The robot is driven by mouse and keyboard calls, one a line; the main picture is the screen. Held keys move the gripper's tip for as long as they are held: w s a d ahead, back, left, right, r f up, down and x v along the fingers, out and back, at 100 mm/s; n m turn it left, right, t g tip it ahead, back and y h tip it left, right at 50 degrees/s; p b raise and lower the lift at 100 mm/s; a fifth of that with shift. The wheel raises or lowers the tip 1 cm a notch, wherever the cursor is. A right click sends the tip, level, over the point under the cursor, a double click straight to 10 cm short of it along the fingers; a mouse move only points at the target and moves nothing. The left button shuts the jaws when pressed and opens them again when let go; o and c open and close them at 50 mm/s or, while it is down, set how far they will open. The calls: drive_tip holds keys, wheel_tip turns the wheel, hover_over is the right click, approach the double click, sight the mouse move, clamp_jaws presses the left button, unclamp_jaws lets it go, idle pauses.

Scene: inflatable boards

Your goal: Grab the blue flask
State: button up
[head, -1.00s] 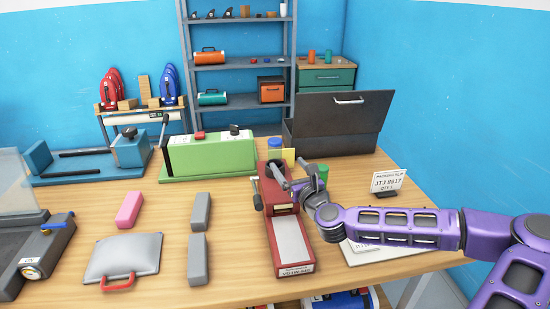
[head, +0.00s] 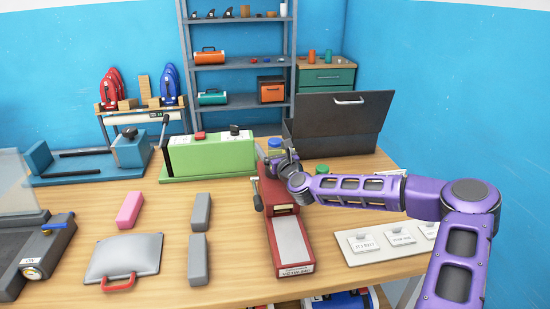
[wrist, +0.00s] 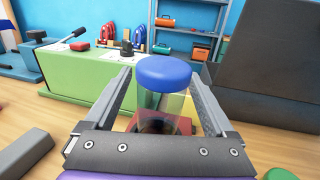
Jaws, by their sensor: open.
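The blue flask, a clear jar with a blue lid, stands upright in the wrist view (wrist: 165,72). In the head view its lid (head: 274,143) shows just behind my gripper (head: 280,163), and its lower body is hidden. In the wrist view my gripper (wrist: 163,85) is open, with one finger on each side of the flask. Small gaps seem to show beside it. I cannot tell whether either finger touches it.
A red press-like fixture (head: 284,225) lies under my gripper. A green box (head: 210,157) is at left and an open dark case (head: 335,130) behind right. A green-lidded jar (head: 321,169) is beside my arm. A tray of cards (head: 358,249) lies front right.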

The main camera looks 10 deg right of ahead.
clamp_jaws()
idle(0.4)
